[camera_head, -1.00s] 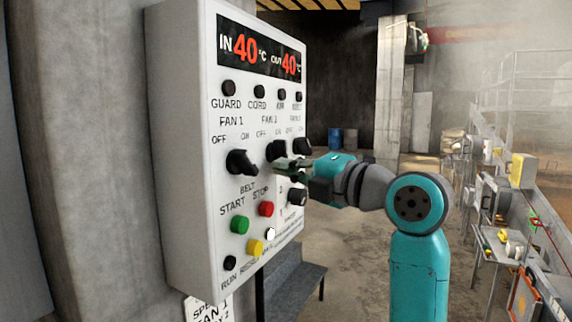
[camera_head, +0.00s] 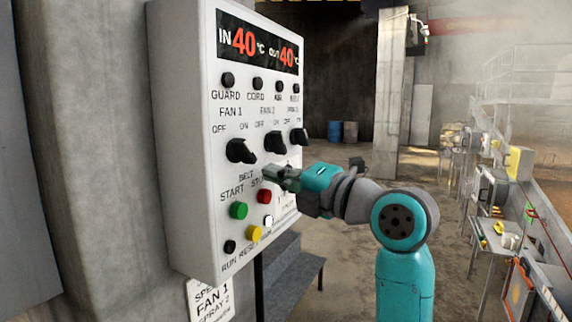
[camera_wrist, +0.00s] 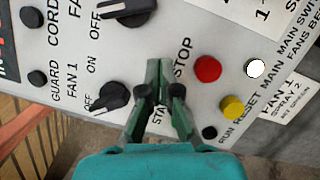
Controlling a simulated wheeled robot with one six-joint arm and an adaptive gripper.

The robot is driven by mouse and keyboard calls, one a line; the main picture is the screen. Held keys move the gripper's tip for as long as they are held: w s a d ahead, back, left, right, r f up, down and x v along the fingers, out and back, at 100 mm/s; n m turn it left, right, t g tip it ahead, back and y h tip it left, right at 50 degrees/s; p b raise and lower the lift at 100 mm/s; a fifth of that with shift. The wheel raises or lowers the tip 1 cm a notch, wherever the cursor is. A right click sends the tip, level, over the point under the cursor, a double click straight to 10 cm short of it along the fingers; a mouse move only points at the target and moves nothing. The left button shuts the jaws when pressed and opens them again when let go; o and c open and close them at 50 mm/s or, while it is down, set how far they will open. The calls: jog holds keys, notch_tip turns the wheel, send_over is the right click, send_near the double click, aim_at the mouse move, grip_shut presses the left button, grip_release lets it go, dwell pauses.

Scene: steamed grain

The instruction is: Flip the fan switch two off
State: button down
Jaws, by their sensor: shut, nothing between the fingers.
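A pale control panel (camera_head: 205,235) fills the left of the head view. The black fan 2 switch (camera_head: 275,143) sits between the fan 1 switch (camera_head: 240,151) and a third black switch (camera_head: 299,137). In the wrist view the fan 2 switch (camera_wrist: 128,10) is at the top edge, and the fan 1 switch (camera_wrist: 116,98) is left of the fingers. My gripper (camera_head: 268,173) is shut and empty, below the fan 2 switch and apart from it. In the wrist view its fingertips (camera_wrist: 157,66) cover part of the START lettering. I cannot tell the fan 2 pointer's exact setting.
Below the switches are a green button (camera_head: 238,210), a red button (camera_head: 264,196) and a yellow button (camera_head: 254,233), close to my gripper. The display (camera_head: 257,47) reads 40 in and 40 out. A dark step (camera_head: 290,275) stands under the panel.

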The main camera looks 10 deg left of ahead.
jog(key=v, duration=1)
jog(key=shift+w, duration=0.1)
jog(key=shift+f, duration=0.1)
